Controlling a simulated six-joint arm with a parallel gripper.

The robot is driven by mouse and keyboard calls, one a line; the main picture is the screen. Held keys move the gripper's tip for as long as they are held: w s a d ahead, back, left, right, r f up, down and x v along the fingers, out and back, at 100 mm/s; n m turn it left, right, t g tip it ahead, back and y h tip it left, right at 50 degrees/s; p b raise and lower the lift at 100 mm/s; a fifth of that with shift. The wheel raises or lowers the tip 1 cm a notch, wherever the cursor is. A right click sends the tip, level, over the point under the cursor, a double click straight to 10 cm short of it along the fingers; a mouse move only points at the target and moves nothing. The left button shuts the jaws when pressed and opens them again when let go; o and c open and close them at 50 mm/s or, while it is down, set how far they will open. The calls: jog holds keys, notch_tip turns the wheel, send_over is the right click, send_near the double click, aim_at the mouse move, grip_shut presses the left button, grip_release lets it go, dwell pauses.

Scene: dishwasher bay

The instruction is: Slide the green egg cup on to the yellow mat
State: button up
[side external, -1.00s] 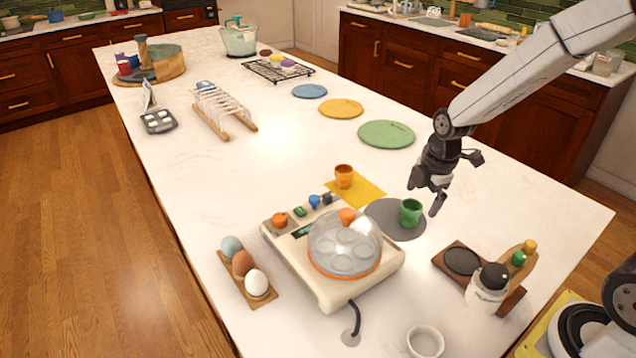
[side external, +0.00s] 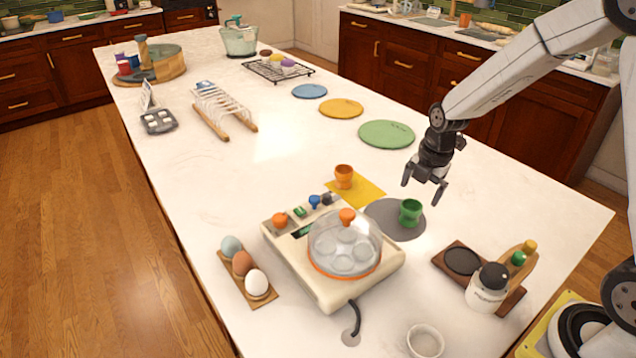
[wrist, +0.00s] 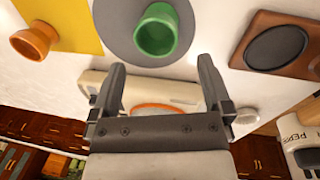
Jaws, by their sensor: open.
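The green egg cup (side external: 410,213) stands upright on a round grey mat (side external: 385,222) in the side view. The yellow mat (side external: 369,194) lies left of the grey mat, with an orange egg cup (side external: 344,176) standing on it. My gripper (side external: 425,193) is open and empty, above and just behind the green cup, not touching it. In the wrist view the green cup (wrist: 157,30) shows on the grey mat (wrist: 122,12), beyond my open fingers (wrist: 160,80). The yellow mat (wrist: 70,22) and the orange cup (wrist: 34,40) are at the left there.
A cream egg cooker (side external: 300,262) with a clear dome stands in front-left of the green cup. A dark wooden tray (side external: 445,262) with a pepper jar (side external: 487,288) is to the right. An egg rack (side external: 243,280) lies left. Coloured discs, including a green one (side external: 386,134), lie behind.

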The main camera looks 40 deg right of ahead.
aim_at(411, 212)
jog(key=shift+f, duration=0.2)
jog(key=shift+w+a+f, duration=0.1)
jog(key=shift+w+f, duration=0.05)
jog(key=shift+f, duration=1.05)
jog(key=shift+w+d+f, duration=0.1)
jog(key=shift+w+f, duration=0.1)
jog(key=shift+f, duration=1.05)
jog(key=shift+w+a+f, duration=0.1)
jog(key=shift+w+f, duration=0.05)
jog(key=shift+f, duration=1.05)
jog(key=c, duration=1.2)
jog(key=shift+w, duration=0.1)
jog(key=shift+w, duration=0.1)
jog(key=shift+w+a, duration=0.2)
jog(key=shift+w, duration=2)
jog(key=shift+w+a, duration=0.2)
jog(key=shift+w, duration=1.95)
jog(key=shift+w+a, duration=0.2)
jog(key=shift+w, duration=2)
